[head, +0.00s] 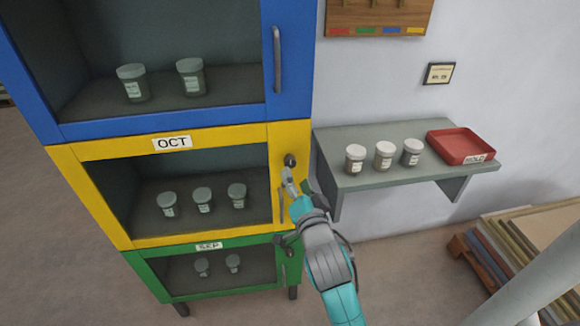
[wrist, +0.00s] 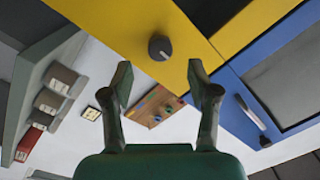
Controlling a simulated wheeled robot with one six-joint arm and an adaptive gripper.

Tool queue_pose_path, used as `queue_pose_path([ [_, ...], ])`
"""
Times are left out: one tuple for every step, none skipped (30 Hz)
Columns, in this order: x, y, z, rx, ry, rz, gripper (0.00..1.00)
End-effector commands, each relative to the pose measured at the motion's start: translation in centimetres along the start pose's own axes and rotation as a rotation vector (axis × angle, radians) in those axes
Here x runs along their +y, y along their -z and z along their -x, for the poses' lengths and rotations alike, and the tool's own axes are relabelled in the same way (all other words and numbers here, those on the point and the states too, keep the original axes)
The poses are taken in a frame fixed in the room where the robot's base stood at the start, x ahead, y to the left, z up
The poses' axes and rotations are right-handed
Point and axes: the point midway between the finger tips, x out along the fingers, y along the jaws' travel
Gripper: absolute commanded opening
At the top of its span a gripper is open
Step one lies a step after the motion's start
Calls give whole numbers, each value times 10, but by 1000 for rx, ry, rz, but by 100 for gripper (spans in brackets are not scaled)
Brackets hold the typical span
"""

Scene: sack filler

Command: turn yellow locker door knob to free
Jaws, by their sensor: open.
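The yellow locker door (head: 190,146) is the middle one of three stacked doors and looks closed. Its dark round knob (head: 290,160) is at the upper right of the door frame. In the wrist view the knob (wrist: 160,47) stands on the yellow panel, with a small pale mark on its face. My gripper (head: 289,183) is just below the knob in the head view. In the wrist view my gripper (wrist: 163,80) is open and empty, its fingertips either side of the knob's line and apart from it. My gripper partly hides the yellow door's handle.
A blue locker door (head: 215,120) with a bar handle is above, and a green one (head: 160,272) below. A grey shelf (head: 345,135) with jars and a red tray (head: 461,147) juts out close on the right. Stacked boards (head: 530,235) lie at far right.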

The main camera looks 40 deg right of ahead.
Motion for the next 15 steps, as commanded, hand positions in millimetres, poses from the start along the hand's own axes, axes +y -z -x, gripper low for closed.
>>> queue_pose_path([
  [0, 1, -10, 2, 0, -1, 60],
  [-1, 1, -15, 2, 1, 0, 60],
  [0, 0, -21, 1, 0, 1, 60],
  [0, 0, -26, 1, 1, 1, 60],
  [-1, 1, -30, 2, 1, 0, 60],
  [0, 0, -36, 0, 1, 0, 60],
  [0, 1, -40, 1, 1, 0, 60],
  [0, 1, -43, 1, 1, 0, 60],
  [0, 0, -48, 1, 0, 0, 60],
  [0, 0, -50, 0, 0, 1, 60],
  [0, 0, -53, 1, 0, 1, 60],
  [0, 0, -56, 1, 1, 1, 60],
  [0, 0, -57, 1, 1, 1, 60],
  [0, 0, -58, 0, 0, 1, 60],
  [0, 0, -60, 0, 0, 1, 60],
])
